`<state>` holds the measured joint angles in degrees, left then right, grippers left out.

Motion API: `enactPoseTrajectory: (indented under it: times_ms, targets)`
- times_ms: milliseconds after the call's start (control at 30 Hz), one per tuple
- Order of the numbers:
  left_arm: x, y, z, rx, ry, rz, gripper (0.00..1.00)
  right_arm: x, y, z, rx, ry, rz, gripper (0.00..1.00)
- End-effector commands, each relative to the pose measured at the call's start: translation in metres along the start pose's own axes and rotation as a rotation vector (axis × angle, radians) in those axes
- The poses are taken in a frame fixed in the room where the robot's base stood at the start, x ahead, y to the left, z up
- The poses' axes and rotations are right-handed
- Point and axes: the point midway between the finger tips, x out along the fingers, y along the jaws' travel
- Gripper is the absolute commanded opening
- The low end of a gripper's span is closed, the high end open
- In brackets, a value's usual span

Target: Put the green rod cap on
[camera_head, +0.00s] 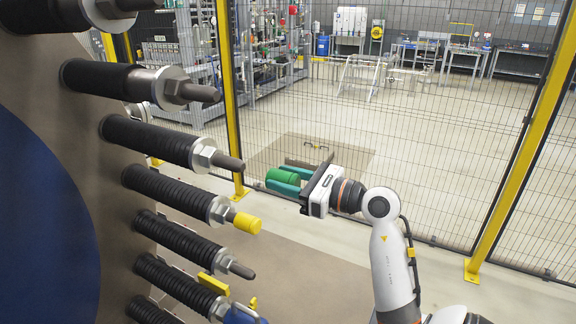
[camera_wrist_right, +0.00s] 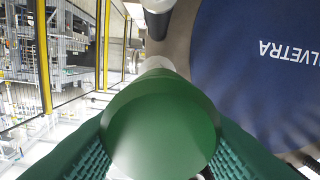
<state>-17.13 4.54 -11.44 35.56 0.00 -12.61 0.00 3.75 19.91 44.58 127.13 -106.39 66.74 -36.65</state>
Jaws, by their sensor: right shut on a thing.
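The green rod cap (camera_head: 282,176) is held between the teal fingers of my right gripper (camera_head: 284,181), to the right of the stack's rod ends and apart from them in the head view. In the right wrist view the cap (camera_wrist_right: 161,135) fills the middle, with a finger on each side. Beyond it a pale round end (camera_wrist_right: 157,64) partly shows behind the cap. Several bare threaded rod ends with nuts, such as one rod end (camera_head: 228,162), stick out from the stack. One rod carries a yellow cap (camera_head: 247,222). My left gripper is not in view.
The stack's large end plate (camera_head: 60,130) with black sleeved rods stands at the left. A yellow-posted mesh fence (camera_head: 400,150) stands behind my right arm. A blue and yellow item (camera_head: 240,314) shows at the bottom. The floor between stack and fence is open.

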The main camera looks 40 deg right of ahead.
Motion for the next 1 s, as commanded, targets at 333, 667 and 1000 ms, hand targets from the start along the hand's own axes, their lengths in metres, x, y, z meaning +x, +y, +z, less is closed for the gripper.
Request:
enactPoseTrajectory:
  times_ms: [333, 667, 1000]
  targets:
    - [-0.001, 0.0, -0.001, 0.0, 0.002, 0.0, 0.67, -0.005, 0.005, -0.001, 0.0, 0.008, 0.015, 0.13]
    - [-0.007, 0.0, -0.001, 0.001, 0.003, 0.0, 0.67, 0.005, 0.006, -0.003, 0.055, 0.01, 0.013, 0.13]
    - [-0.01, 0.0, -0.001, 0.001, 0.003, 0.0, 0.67, 0.034, 0.006, -0.003, 0.054, 0.01, 0.013, 0.13]
